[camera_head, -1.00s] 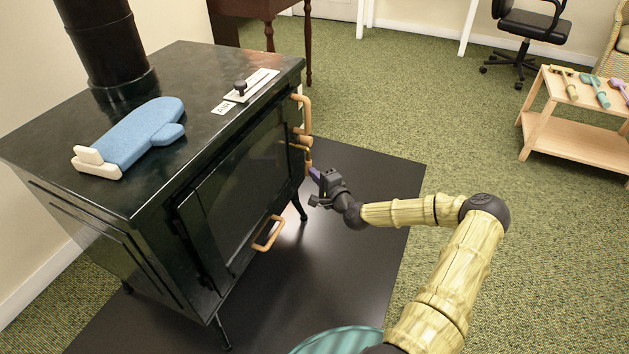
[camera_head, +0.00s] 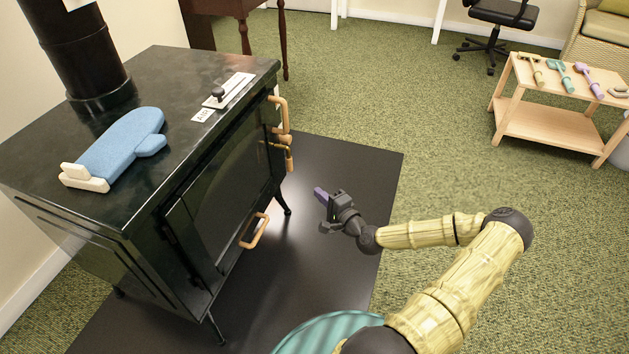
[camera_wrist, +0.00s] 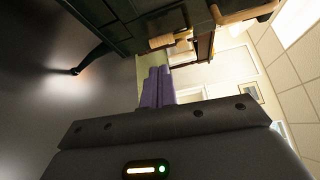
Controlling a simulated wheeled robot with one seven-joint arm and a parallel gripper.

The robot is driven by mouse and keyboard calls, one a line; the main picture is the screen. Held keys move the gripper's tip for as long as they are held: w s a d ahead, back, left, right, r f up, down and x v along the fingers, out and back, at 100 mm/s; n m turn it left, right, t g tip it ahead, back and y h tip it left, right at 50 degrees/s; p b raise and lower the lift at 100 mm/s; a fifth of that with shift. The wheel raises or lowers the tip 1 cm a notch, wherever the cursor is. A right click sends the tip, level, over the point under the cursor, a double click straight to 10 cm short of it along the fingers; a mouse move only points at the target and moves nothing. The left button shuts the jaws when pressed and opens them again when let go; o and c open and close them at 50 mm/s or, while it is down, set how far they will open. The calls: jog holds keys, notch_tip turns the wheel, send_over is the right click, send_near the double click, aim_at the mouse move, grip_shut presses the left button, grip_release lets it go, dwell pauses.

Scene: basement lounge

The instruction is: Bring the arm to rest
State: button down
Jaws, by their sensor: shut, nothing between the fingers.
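My gripper (camera_head: 321,195) is shut and empty, in front of the stove and to the right of its door handles, with a visible gap to them. Its purple fingers also show closed together in the wrist view (camera_wrist: 157,88). My arm reaches from the lower right, bent at the elbow. The black stove (camera_head: 150,200) stands at the left with its door closed. Its copper-coloured door handle (camera_head: 281,115) is at the upper right of the front, and a lower handle (camera_head: 256,231) is near the bottom.
A blue oven mitt (camera_head: 120,150) and an air slider (camera_head: 222,97) are on the stove top. A dark floor mat (camera_head: 330,160) lies under the stove. A low wooden table (camera_head: 545,125) with several tools stands at the right. Carpet between is clear.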

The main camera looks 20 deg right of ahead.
jog(key=shift+s, duration=0.5)
jog(key=s+a+n+g+y+p, duration=0.2)
jog(key=s+a+n+g+p, duration=0.3)
jog(key=a+n+g, duration=0.55)
jog(key=s+a+r+n+g+h+p, duration=0.1)
jog(key=s+a+r+n+h+p, duration=0.1)
jog(key=s+r, duration=0.5)
jog(key=s+a+r+n+g+h+p, duration=0.1)
jog(key=s+r+n+h+p, duration=0.1)
jog(key=r, duration=1)
jog(key=s+a+r+n+g+h+p, duration=0.2)
jog(key=s+r, duration=0.3)
jog(key=r, duration=0.4)
jog(key=w+p+v, duration=0.3)
jog(key=p+v, duration=1.5)
jog(key=p, duration=0.1)
jog(key=w+d+r+p+v, duration=0.1)
jog(key=w+p+v, duration=0.3)
jog(key=p+v, duration=1.4)
jog(key=shift+d+r+p, duration=0.3)
jog(key=shift+r+p, duration=0.1)
jog(key=shift+r, duration=0.25)
